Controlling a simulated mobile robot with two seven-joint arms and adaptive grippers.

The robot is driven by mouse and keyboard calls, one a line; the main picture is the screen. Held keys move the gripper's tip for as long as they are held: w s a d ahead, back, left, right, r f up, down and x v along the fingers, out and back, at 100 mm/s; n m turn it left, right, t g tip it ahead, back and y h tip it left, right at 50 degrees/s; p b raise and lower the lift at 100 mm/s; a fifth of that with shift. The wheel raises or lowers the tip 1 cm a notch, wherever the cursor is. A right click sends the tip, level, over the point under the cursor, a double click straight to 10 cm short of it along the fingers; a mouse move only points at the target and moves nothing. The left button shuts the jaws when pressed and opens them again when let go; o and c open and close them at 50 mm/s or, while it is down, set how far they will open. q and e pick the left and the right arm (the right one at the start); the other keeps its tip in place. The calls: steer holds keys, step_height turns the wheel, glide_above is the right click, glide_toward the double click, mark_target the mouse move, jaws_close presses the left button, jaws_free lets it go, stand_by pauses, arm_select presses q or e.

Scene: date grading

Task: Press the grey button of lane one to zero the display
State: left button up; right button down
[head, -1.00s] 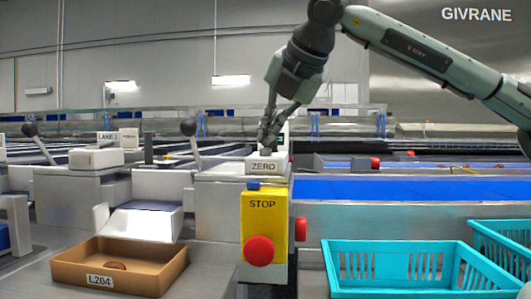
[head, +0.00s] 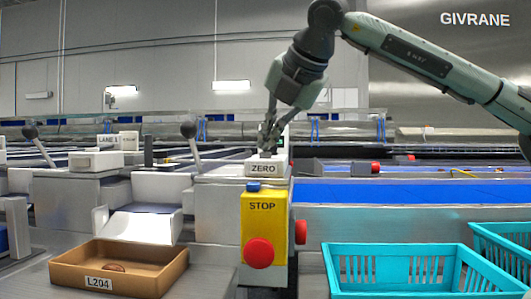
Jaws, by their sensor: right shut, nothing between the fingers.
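My right gripper (head: 267,141) is shut and empty, pointing down just above and behind the white block with the ZERO label (head: 265,169). The grey button itself is not clearly visible; the block's label and the fingers cover that spot, so I cannot tell whether the fingertips touch it. A display behind the fingers is mostly hidden, with only a dark greenish sliver (head: 282,143) at its right edge. The LANE 1 sign (head: 108,139) stands on the left. My left gripper is not in view.
Below the ZERO block is a yellow STOP box (head: 263,224) with a red button (head: 258,253). A brown L204 tray (head: 162,273) with one date sits at lower left, turquoise crates (head: 350,252) at lower right. A black-knobbed lever (head: 189,130) stands left of the gripper.

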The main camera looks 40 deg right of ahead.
steer(key=shift+f, duration=0.15)
stand_by(0.3)
steer(key=shift+r+p, duration=0.55)
steer(key=shift+r, duration=0.35)
step_height(320, 180, up, 5)
steer(key=p, duration=0.4)
stand_by(0.6)
